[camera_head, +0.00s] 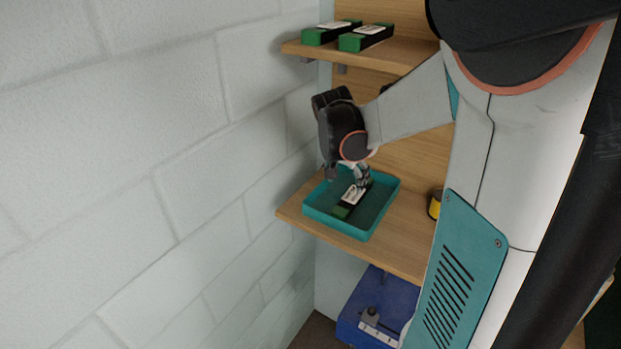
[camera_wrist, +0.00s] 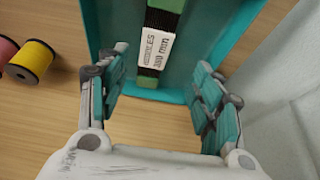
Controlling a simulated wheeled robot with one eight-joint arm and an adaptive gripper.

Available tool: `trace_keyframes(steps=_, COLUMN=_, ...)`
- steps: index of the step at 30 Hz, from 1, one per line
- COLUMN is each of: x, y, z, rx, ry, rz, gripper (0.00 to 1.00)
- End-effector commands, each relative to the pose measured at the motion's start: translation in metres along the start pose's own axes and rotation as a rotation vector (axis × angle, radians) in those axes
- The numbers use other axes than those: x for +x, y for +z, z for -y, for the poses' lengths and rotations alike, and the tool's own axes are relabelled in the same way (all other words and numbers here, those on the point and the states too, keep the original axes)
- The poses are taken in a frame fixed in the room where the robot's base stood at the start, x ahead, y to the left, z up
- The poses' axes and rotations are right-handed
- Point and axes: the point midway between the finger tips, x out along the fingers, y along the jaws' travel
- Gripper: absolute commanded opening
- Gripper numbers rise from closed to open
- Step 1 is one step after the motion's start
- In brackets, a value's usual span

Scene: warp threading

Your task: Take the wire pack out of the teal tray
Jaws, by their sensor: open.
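The teal tray (camera_head: 369,223) sits on the lower wooden shelf, near the wall. The wire pack (camera_head: 343,211), a green and black bar with a white label, lies inside the tray; it also shows in the wrist view (camera_wrist: 155,50), where the label carries dark print. My gripper (camera_head: 358,183) is over the tray, close to the pack. In the wrist view my gripper (camera_wrist: 163,88) is open, with one finger on each side of the pack and a gap on both sides. The fingers partly hide the tray's walls (camera_wrist: 240,20).
Two similar green and black packs (camera_head: 321,34) (camera_head: 366,37) lie on the upper shelf (camera_head: 400,52). Pink (camera_wrist: 7,48) and yellow (camera_wrist: 32,62) spools stand beside the tray. The white wall (camera_head: 180,150) is close to the tray. A blue box (camera_head: 368,310) is below the shelf.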

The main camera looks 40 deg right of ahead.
Motion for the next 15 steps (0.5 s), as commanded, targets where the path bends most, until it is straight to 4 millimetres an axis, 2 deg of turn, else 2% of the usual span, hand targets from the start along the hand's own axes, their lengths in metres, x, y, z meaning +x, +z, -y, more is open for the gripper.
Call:
trace_keyframes(steps=3, x=0.019, y=0.0, z=0.0, rx=0.0, ry=0.0, rz=0.0, gripper=0.6)
trace_keyframes(steps=11, x=0.036, y=0.0, z=-0.001, rx=0.0, ry=-0.001, rz=0.001, gripper=0.6)
trace_keyframes(steps=15, x=0.056, y=-0.003, z=-0.006, rx=0.0, ry=0.0, rz=0.001, gripper=0.6)
